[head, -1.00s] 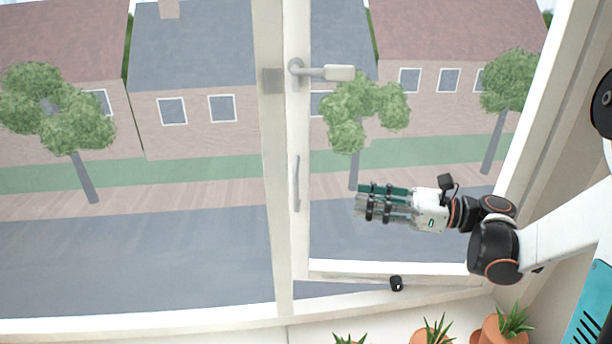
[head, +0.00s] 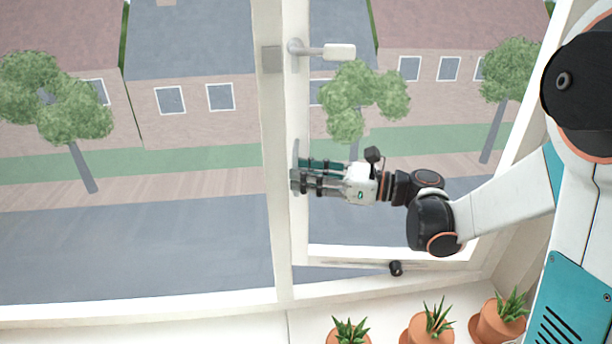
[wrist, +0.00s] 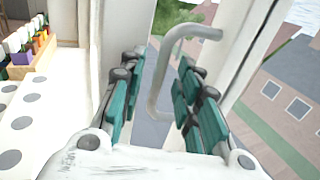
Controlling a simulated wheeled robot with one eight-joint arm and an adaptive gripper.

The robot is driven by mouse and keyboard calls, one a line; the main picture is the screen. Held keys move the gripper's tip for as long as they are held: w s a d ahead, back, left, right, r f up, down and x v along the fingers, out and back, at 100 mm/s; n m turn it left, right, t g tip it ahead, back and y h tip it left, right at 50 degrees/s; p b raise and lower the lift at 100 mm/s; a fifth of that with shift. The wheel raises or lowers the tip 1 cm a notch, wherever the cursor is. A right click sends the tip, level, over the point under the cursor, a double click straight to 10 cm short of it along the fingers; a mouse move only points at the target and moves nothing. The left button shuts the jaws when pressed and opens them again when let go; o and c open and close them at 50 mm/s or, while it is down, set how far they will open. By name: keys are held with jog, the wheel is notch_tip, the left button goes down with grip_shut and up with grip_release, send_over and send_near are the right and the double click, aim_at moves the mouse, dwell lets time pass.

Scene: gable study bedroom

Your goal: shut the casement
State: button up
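The casement (head: 302,120) is the right-hand sash, with a white frame and clear glass. A narrow wedge-shaped gap shows along its bottom, so it looks slightly ajar. A grey lever (head: 338,52) sits high on its left stile, pointing right. Lower on that stile is a grey upright pull handle (head: 296,152). My gripper (head: 296,181), with teal-padded fingers, is at the lower part of the pull handle. In the wrist view my gripper (wrist: 160,75) is open, and the pull handle (wrist: 157,85) stands between its fingers with space on both sides.
A small black peg (head: 396,268) sits on the bottom rail below the sash. Several potted plants, one in a terracotta pot (head: 428,328), stand below on the right. A fixed pane (head: 140,240) fills the left.

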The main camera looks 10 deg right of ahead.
grip_shut()
jog(key=s+n+g, duration=0.1)
jog(key=s+g, duration=0.1)
jog(key=s, duration=0.9)
jog(key=shift+s+d+y, duration=0.15)
jog(key=shift+d+y, duration=0.25)
jog(key=shift+d, duration=0.05)
jog(key=shift+f, duration=0.15)
jog(key=shift+c, duration=1.7)
grip_release()
jog(key=o, duration=0.3)
jog(key=shift+s+d, duration=0.15)
jog(key=shift+s, duration=0.15)
jog(key=shift+o, duration=0.2)
jog(key=shift+w, duration=0.1)
jog(key=shift+w, duration=0.1)
